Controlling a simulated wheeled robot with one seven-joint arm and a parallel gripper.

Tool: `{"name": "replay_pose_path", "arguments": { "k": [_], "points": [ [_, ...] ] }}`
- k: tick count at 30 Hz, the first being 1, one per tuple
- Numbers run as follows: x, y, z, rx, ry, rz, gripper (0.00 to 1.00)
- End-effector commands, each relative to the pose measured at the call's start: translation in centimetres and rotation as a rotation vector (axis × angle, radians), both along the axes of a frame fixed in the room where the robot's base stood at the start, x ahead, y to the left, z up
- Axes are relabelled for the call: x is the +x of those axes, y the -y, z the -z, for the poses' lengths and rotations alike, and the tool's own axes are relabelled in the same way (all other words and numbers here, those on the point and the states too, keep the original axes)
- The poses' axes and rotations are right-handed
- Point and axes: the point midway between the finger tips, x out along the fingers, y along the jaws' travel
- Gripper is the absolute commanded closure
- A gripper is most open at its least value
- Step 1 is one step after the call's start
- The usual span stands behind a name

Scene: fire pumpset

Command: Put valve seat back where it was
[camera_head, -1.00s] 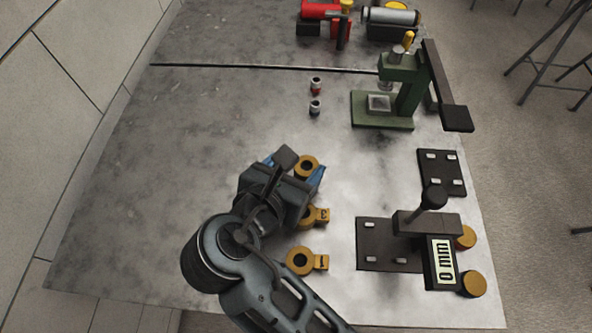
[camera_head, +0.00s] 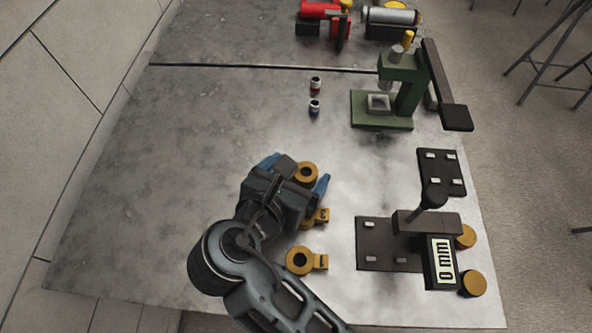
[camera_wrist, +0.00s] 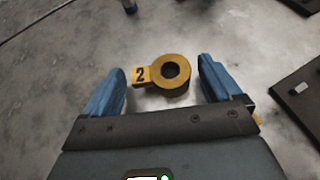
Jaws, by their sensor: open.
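Three yellow rings with tags lie on the grey table; I take these to be valve seats, but cannot tell for sure. The far ring (camera_head: 306,173) lies between my gripper's (camera_head: 296,173) blue fingers. The middle ring (camera_head: 318,216) is partly hidden by my gripper, and the near ring (camera_head: 301,261) lies clear. In the wrist view, a ring tagged 2 (camera_wrist: 172,74) lies flat with its tag to the left. It sits between and a little ahead of the open fingers (camera_wrist: 162,88), apparently touching neither.
A green press (camera_head: 400,95) stands at the back right. The left table is clear.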

Motion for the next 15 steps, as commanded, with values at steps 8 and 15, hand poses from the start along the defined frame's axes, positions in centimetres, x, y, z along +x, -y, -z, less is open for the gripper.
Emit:
{"name": "replay_pose_path", "arguments": {
  "k": [8,15],
  "points": [
    [-3.0,-1.5,-1.9,0.001,0.002,-0.004,0.09],
    [-6.9,-3.3,-4.2,0.001,0.002,-0.004,0.09]
  ]
}}
